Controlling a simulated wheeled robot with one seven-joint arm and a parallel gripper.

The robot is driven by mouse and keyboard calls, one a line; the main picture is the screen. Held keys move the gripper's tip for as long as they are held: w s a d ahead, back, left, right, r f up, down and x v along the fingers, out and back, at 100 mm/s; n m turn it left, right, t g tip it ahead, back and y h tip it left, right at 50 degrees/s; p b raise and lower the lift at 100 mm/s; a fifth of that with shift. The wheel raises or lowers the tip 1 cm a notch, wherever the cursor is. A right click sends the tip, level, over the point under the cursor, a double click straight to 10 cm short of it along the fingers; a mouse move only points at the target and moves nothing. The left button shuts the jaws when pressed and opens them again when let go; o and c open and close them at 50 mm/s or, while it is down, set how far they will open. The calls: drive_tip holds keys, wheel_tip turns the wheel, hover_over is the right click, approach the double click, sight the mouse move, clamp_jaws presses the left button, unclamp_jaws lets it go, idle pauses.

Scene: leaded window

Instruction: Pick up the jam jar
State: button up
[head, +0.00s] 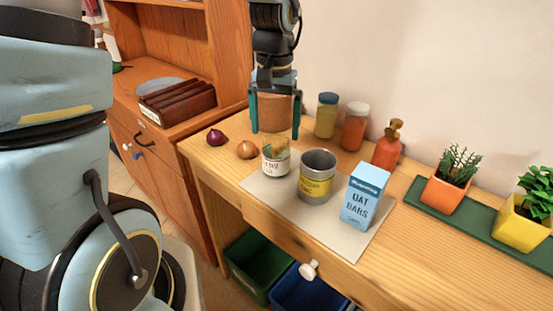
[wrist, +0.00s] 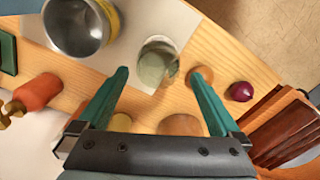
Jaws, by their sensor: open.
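My gripper (head: 272,112) is open and empty, pointing down, with its teal fingers apart above the left part of the table. In the wrist view the fingers (wrist: 160,98) frame bare wood. A clear glass jar (head: 276,160) with a white label and greenish contents stands upright just below the fingertips; it also shows in the wrist view (wrist: 155,63), ahead of the fingers. Its label is too small to read surely. A red jar with a white lid (head: 354,128) and a yellow jar with a grey-blue lid (head: 326,117) stand by the wall. No label reads as jam.
An open tin (head: 317,183) stands close right of the glass jar, with an oat bars box (head: 365,200) beyond. An onion (head: 247,149) and a red onion (head: 216,137) lie left. A red pump bottle (head: 387,150) and potted plants stand right. A brown thing (wrist: 180,125) is partly hidden by my gripper.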

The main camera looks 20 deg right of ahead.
sight(276, 153)
drive_tip(key=shift+d+f+p, duration=0.1)
drive_tip(key=shift+f+p, duration=0.8)
drive_tip(key=shift+f, duration=3)
drive_tip(key=shift+c, duration=0.2)
drive_tip(key=c, duration=1.4)
